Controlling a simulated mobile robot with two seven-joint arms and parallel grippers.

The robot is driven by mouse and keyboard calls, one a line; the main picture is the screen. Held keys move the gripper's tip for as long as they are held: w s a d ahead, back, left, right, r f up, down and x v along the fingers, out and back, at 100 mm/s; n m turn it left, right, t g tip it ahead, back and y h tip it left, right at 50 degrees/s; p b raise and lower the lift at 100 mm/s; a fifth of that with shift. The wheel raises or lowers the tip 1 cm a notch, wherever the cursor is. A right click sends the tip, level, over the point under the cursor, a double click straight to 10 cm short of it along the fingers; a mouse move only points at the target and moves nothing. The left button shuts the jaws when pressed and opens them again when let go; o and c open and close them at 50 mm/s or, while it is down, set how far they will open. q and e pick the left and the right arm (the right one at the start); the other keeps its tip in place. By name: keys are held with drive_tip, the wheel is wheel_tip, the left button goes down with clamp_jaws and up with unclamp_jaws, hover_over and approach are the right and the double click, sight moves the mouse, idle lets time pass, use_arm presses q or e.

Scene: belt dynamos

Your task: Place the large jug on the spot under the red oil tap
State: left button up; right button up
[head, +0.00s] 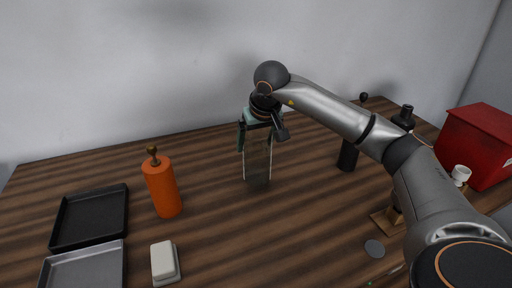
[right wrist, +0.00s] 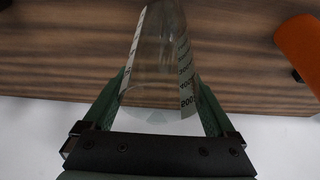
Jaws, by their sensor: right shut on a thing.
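My right gripper (head: 262,122) is shut on a tall clear jug (head: 257,163) near the middle of the table. In the right wrist view, the jug (right wrist: 158,55) sits between the green fingers of the gripper (right wrist: 157,112), with dark measuring marks on its wall. The jug looks roughly upright; I cannot tell whether its base touches the table. A red box (head: 477,145) stands at the right, partly behind my right arm. I cannot make out a tap on it. A flat grey disc (head: 375,248) lies at the front right. My left gripper is not in view.
An orange mill (head: 161,188) stands left of the jug; a black mill (head: 348,155) and a dark bottle (head: 404,118) stand to its right. A white cup (head: 460,173) is by the red box. Trays (head: 90,216) and a white block (head: 164,261) lie front left.

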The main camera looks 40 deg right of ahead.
drive_tip(key=shift+f, duration=0.85)
drive_tip(key=shift+f, duration=0.1)
drive_tip(key=o, duration=1.4)
drive_tip(key=shift+f, duration=0.1)
